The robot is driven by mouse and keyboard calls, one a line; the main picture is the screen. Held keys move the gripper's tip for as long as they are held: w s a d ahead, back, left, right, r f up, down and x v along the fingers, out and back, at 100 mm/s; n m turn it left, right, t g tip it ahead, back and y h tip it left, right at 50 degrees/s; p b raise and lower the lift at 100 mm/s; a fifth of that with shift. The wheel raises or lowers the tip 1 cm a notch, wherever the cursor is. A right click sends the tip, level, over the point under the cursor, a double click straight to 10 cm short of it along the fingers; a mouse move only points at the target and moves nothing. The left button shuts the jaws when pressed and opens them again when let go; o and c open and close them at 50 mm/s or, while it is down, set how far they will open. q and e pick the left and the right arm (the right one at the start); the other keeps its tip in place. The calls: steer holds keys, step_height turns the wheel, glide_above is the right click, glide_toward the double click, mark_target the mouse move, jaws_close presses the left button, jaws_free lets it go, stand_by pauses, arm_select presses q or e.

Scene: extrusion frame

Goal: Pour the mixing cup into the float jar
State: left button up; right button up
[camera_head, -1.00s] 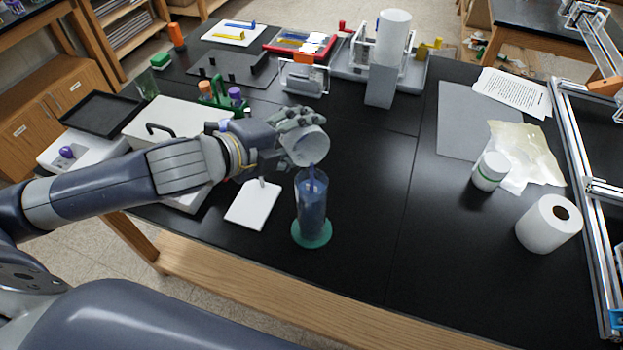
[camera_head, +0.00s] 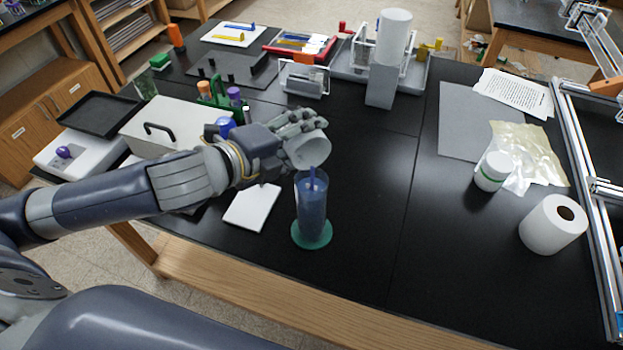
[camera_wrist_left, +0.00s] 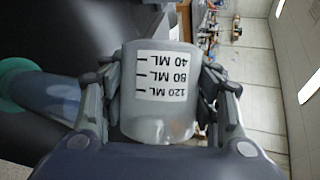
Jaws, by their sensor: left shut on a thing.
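The mixing cup (camera_head: 312,151) is a pale translucent cup, tilted with its mouth toward the float jar. My left gripper (camera_head: 300,128) is shut around it and holds it just above the jar's rim. In the left wrist view the cup (camera_wrist_left: 160,115) sits between my two fingers (camera_wrist_left: 160,95) and shows a label with 40, 80 and 120 ML marks. The float jar (camera_head: 312,210) is a tall clear cylinder with blue contents, upright on a green round base (camera_head: 312,236). It also shows in the left wrist view (camera_wrist_left: 55,98). My right gripper is not in view.
A white slab (camera_head: 252,207) lies left of the jar. A white box with a black handle (camera_head: 175,128) and a green rack (camera_head: 215,95) stand behind my left arm. A white bottle (camera_head: 492,171) and a paper roll (camera_head: 553,224) stand at right. The table right of the jar is clear.

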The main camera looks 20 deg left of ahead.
arm_select(q)
steer(key=shift+f, duration=0.1)
stand_by(0.3)
steer(key=shift+s+p, duration=0.1)
steer(key=shift+p, duration=0.2)
